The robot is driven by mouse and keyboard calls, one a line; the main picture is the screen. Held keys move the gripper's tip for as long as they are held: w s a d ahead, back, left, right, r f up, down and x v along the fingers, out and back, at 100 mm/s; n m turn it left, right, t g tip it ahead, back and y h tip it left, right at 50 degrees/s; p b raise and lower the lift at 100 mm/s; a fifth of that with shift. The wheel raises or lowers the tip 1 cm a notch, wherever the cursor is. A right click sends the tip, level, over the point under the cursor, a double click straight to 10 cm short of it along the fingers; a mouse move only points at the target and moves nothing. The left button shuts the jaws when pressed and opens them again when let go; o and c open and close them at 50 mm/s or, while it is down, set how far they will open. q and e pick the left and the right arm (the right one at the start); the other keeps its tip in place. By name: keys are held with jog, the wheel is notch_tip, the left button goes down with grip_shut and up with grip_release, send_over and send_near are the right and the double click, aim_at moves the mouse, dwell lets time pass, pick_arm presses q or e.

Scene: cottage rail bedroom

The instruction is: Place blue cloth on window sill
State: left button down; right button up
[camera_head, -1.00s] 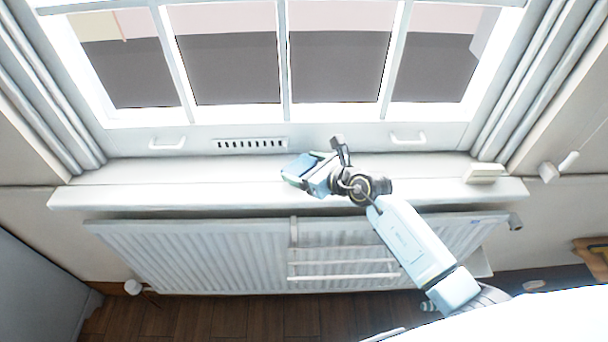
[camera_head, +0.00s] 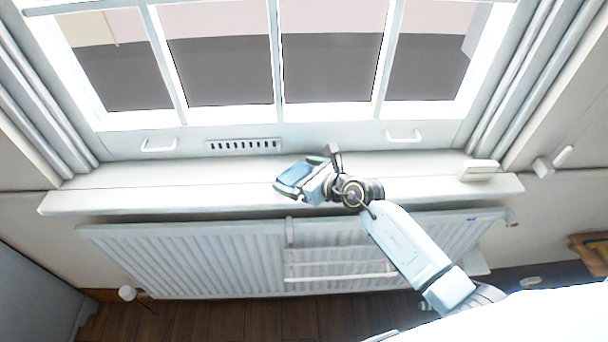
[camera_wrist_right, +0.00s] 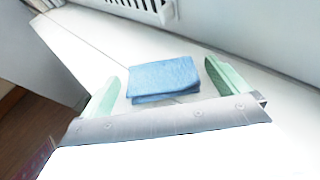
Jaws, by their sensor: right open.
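The blue cloth (camera_wrist_right: 163,78) is a small folded rectangle. In the right wrist view it lies flat on the white window sill (camera_wrist_right: 85,45), between the two green fingertips of my right gripper (camera_wrist_right: 165,85). The fingers stand apart, with a gap on each side of the cloth. In the head view the cloth (camera_head: 293,178) shows at the end of my right gripper (camera_head: 294,180), over the window sill (camera_head: 130,198), partly hidden by the gripper. My left gripper is not in view.
A white radiator (camera_head: 190,260) hangs below the sill. A small cream box (camera_head: 479,170) sits at the sill's right end. A dark vent (camera_head: 243,146) and white handles are on the window frame. The sill's left part is clear.

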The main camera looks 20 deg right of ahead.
jog(key=p+v, duration=0.1)
jog(key=v, duration=1.1)
jog(key=shift+r+p, duration=0.15)
jog(key=shift+p, duration=0.25)
